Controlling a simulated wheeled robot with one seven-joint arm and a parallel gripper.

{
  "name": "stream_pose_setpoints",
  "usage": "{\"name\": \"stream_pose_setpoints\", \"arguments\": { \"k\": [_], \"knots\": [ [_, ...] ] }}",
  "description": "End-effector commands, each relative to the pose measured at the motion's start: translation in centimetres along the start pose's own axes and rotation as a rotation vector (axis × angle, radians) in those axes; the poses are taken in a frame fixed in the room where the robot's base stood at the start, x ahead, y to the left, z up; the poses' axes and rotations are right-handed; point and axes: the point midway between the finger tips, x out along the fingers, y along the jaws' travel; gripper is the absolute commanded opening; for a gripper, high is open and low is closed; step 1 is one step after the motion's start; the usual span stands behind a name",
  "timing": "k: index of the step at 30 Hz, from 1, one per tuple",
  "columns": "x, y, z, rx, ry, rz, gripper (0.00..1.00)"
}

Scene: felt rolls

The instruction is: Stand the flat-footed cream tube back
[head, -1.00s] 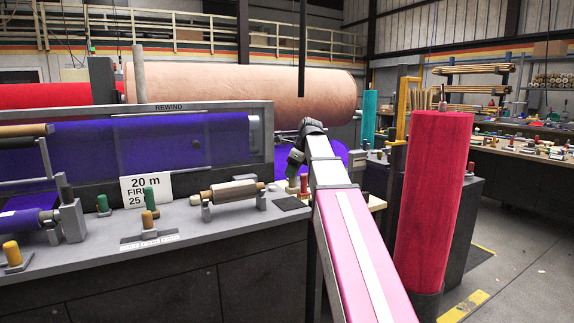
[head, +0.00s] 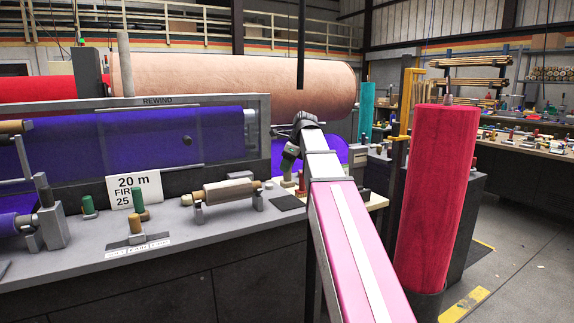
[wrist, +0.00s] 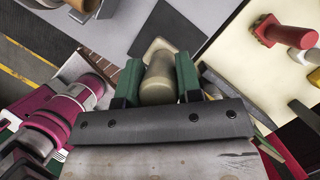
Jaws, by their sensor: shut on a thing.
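In the wrist view, my gripper (wrist: 158,82) has its two green fingers closed on either side of a dull cream tube (wrist: 158,68). The tube's rounded near end shows between the fingers. A flat pale piece shows at its far end, perhaps its foot; contact with the surface below cannot be told. In the head view, my gripper (head: 287,167) is small, at the end of my pink and grey arm, over the right end of the grey bench. The tube is too small there to make out clearly.
A dark pad (wrist: 172,24) lies on the grey bench beyond the tube. A cream board (wrist: 248,58) to the right carries a red-footed peg (wrist: 285,36). A tan roll on a cradle (head: 228,190) and a 20 m sign (head: 133,191) stand left. A tall red roll (head: 437,200) stands right.

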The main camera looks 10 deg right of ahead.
Motion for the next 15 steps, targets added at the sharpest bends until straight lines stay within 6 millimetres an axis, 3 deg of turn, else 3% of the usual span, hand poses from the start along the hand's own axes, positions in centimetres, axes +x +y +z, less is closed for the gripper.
{"name": "stream_pose_setpoints", "arguments": {
  "k": [15],
  "knots": [
    [4.2, 0.0, -1.8, -0.001, 0.000, 0.000, 0.00]
  ]
}}
